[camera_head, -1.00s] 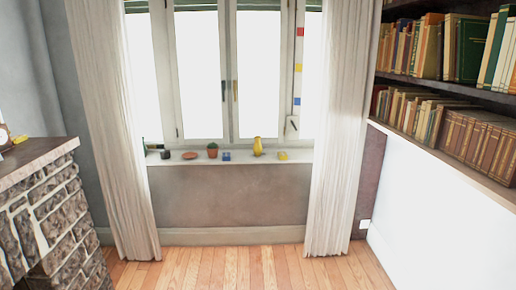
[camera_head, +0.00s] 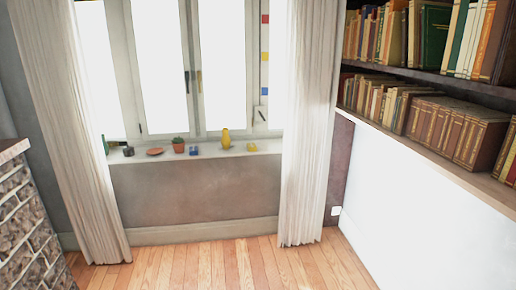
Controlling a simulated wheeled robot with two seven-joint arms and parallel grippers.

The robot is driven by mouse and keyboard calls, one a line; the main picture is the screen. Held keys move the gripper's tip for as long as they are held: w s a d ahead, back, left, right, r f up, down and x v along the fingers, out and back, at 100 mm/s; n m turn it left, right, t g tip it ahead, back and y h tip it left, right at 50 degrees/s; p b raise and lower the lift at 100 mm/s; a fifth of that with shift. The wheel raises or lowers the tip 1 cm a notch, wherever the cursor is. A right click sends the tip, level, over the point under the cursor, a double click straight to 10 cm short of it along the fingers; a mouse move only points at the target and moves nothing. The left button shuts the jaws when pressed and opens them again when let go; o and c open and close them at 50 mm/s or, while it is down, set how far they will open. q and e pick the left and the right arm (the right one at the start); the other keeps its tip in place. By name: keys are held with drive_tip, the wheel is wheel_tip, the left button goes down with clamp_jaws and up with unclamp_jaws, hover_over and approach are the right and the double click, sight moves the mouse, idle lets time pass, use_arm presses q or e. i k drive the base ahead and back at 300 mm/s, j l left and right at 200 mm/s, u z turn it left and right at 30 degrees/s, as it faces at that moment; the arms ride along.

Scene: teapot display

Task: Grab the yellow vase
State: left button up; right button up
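The yellow vase (camera_head: 226,139) stands upright on the white window sill (camera_head: 190,154), in front of the right window pane. A blue item (camera_head: 194,150) is to its left and a small yellow item (camera_head: 251,147) is to its right, both apart from it. Neither of my grippers shows in the head view.
A potted plant (camera_head: 178,145), a reddish-brown dish (camera_head: 155,151) and a dark small object (camera_head: 128,151) share the sill. White curtains (camera_head: 310,130) hang at both sides. A stone structure (camera_head: 30,225) stands left, bookshelves (camera_head: 440,80) right. The wooden floor (camera_head: 215,262) is clear.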

sight(226, 141)
drive_tip(key=i, duration=3.35)
